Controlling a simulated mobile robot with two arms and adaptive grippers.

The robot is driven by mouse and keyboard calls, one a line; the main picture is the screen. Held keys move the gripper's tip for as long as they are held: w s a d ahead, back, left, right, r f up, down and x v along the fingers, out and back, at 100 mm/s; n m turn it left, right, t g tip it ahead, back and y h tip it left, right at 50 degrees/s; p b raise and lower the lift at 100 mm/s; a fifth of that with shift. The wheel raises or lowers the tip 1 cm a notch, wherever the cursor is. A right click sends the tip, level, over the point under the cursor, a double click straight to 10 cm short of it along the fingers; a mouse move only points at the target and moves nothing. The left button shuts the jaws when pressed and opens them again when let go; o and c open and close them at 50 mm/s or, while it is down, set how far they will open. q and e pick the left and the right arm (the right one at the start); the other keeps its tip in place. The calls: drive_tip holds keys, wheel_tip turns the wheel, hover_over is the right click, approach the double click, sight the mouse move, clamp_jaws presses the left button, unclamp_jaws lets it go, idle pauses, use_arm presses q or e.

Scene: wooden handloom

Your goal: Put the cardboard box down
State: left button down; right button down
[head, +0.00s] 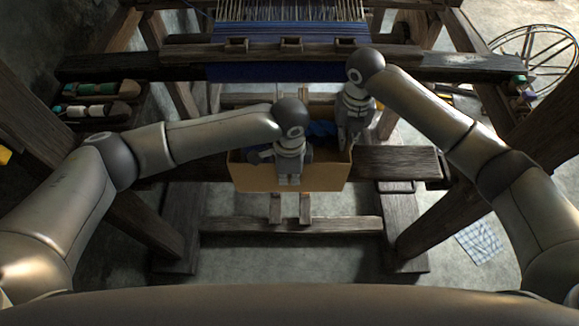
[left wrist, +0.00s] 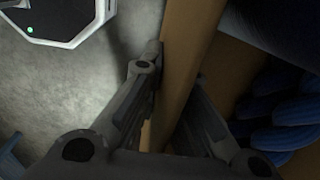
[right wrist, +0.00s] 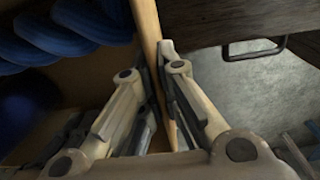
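The open cardboard box (head: 250,178) is in the middle of the head view, in front of the loom. Blue rolls or skeins (head: 322,129) lie inside it. My left gripper (head: 289,180) is shut on the box's near wall, with one finger on each side; the wall shows between its fingers in the left wrist view (left wrist: 186,50). My right gripper (head: 346,145) is shut on another wall at the box's right side, which also shows in the right wrist view (right wrist: 149,28). The box's underside is hidden, so I cannot tell whether it rests on anything.
A wooden bench plank (head: 405,163) runs beside and behind the box. The loom's cloth beam (head: 150,66) spans the back, with blue cloth (head: 270,72). Slanted loom posts stand on both sides. A shuttle rack (head: 97,105) is at left, a spoked wheel (head: 540,55) at right.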

use_arm(q)
drive_tip(key=shift+f+b, duration=0.35)
drive_tip(key=shift+f, duration=0.1)
use_arm(e)
drive_tip(key=shift+f, duration=0.5)
use_arm(q)
drive_tip(key=c, duration=1.6)
unclamp_jaws()
drive_tip(key=shift+c, duration=0.2)
use_arm(e)
drive_tip(key=c, duration=1.6)
unclamp_jaws()
drive_tip(key=shift+r, duration=0.1)
drive_tip(key=shift+c, duration=0.2)
use_arm(q)
wheel_tip(320, 180, up, 12)
use_arm(e)
drive_tip(key=shift+r, duration=0.1)
wheel_tip(320, 180, up, 12)
drive_tip(key=shift+f, duration=0.1)
